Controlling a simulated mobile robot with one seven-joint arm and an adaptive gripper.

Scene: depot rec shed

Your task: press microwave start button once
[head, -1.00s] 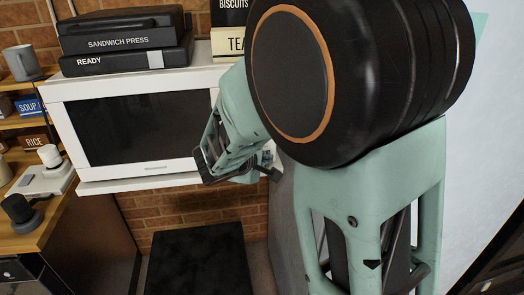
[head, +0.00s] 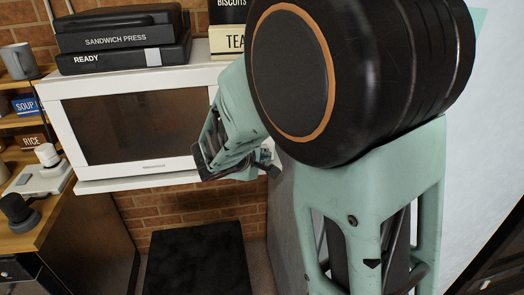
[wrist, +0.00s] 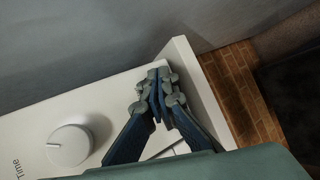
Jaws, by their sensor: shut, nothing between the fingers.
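The white microwave (head: 85,176) stands on a white shelf at the left of the head view, and its window (head: 140,128) shows a brownish glow. My gripper (head: 262,160) is in front of its right side, where my arm hides the control panel. In the wrist view, the white panel (wrist: 100,90) carries a round white dial (wrist: 70,145) marked "Time". My gripper (wrist: 156,85) is shut and empty, with its fingertips at the panel near its edge. A pale button-like outline (wrist: 172,150) shows partly behind the fingers. Whether the fingertips touch the start button cannot be told.
Shelves with a mug (head: 20,60) are at left. A black-topped block (head: 197,262) stands below. A grey wall-like surface (wrist: 90,35) borders the panel.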

